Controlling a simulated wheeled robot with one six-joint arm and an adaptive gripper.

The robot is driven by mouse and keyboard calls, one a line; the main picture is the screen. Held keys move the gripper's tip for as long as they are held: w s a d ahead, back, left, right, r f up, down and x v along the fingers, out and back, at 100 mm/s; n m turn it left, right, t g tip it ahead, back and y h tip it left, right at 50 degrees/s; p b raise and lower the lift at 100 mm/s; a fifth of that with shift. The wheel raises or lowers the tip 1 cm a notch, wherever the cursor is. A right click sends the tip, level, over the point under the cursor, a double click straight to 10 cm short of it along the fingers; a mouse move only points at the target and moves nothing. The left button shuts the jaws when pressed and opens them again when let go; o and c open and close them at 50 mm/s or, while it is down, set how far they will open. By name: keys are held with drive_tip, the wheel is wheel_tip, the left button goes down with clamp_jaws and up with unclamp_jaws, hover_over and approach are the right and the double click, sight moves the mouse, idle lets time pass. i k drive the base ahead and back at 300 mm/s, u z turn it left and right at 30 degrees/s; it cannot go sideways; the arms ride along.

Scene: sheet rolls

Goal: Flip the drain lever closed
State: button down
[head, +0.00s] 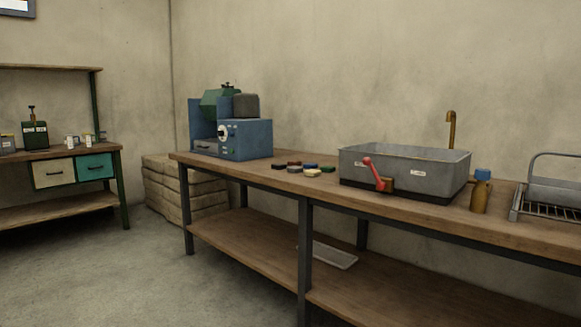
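The drain lever (374,173) is a red arm with a round knob at its upper end. The lever tilts up and to the left from the fitting. The basin stands on a long wooden workbench (330,188) against the back wall. A label is on the basin's front, right of the lever. My gripper is not in view.
A brass bottle with a blue cap (480,192) and a dish rack (545,205) stand right of the basin. Several coloured blocks (312,172) and a blue machine (245,140) are to its left. The floor (140,265) in front is clear.

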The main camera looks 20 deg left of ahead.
sight(376, 174)
drive_tip(key=u, duration=0.65)
drive_tip(key=i, duration=1.3)
drive_tip(key=z, duration=0.25)
